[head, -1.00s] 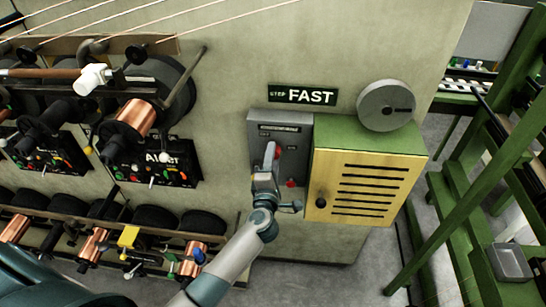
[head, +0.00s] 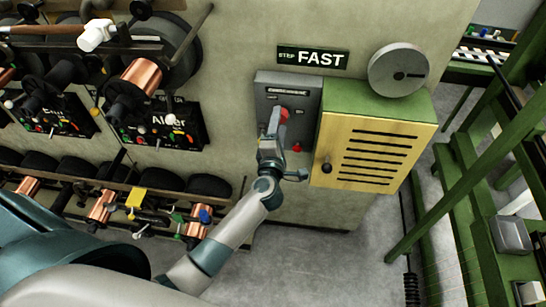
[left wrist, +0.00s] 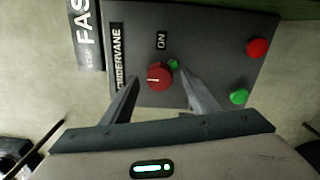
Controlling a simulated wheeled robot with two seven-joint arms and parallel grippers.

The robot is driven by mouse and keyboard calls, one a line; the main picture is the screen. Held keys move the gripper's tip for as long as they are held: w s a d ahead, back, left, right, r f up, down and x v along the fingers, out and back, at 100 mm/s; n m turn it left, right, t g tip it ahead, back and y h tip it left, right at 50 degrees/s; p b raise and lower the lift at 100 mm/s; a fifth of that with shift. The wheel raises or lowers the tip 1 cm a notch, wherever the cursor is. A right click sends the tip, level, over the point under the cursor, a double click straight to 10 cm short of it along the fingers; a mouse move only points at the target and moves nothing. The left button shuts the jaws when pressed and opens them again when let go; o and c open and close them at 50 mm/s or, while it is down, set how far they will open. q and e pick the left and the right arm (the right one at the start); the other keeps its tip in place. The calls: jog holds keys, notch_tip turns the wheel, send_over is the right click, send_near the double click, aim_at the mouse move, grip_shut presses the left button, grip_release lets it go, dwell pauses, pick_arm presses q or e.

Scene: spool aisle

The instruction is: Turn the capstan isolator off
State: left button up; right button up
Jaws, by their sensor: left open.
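A grey switch box (head: 306,100) is mounted on the wall under the FAST sign. It carries a red rotary knob (left wrist: 159,76), which also shows in the head view (head: 283,114). The knob's pale mark points left in the left wrist view, towards a partly hidden nameplate (left wrist: 119,60) ending in "NDERVANE". An ON label (left wrist: 161,40) and a small green lamp (left wrist: 173,64) are beside the knob. My left gripper (head: 275,118) is open in front of the box, its fingers either side of the knob with visible gaps. I cannot see my right gripper.
A red button (left wrist: 257,48) and a green button (left wrist: 239,97) are on the same box. A yellow louvred cabinet (head: 372,155) with a green top stands close to its right. Spools and small control panels (head: 160,128) line the wall to the left.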

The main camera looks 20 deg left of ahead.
pick_arm(q)
jog(key=b+v, duration=0.4)
jog(key=v, duration=1.2)
jog(key=shift+w, duration=0.1)
jog(key=d+f+m+h+b, duration=0.2)
jog(key=f+m, duration=0.4)
jog(key=f, duration=0.6)
jog(key=d+f+m+h+b, duration=0.1)
jog(key=f+m+h+b, duration=0.3)
jog(key=f, duration=0.9)
jog(key=s+d+f+m+g, duration=0.15)
jog(key=s+f+m, duration=0.25)
jog(key=f, duration=0.6)
jog(key=s+f+m+g, duration=0.3)
jog(key=f+m, duration=0.1)
jog(key=f, duration=0.5)
jog(key=s+a+f+m+g+b, duration=0.3)
jog(key=s+f+m+g, duration=0.25)
jog(key=s+f, duration=1.3)
jog(key=s+a+f+m+g+b, duration=0.1)
jog(key=s+a+f+g, duration=0.2)
jog(key=s, duration=0.6)
jog(key=s+a+f+m+g+y+b, duration=0.1)
jog(key=s+a+f+g, duration=0.2)
jog(key=s+f, duration=0.5)
jog(key=shift+s+a, duration=0.2)
jog(key=shift+s, duration=0.5)
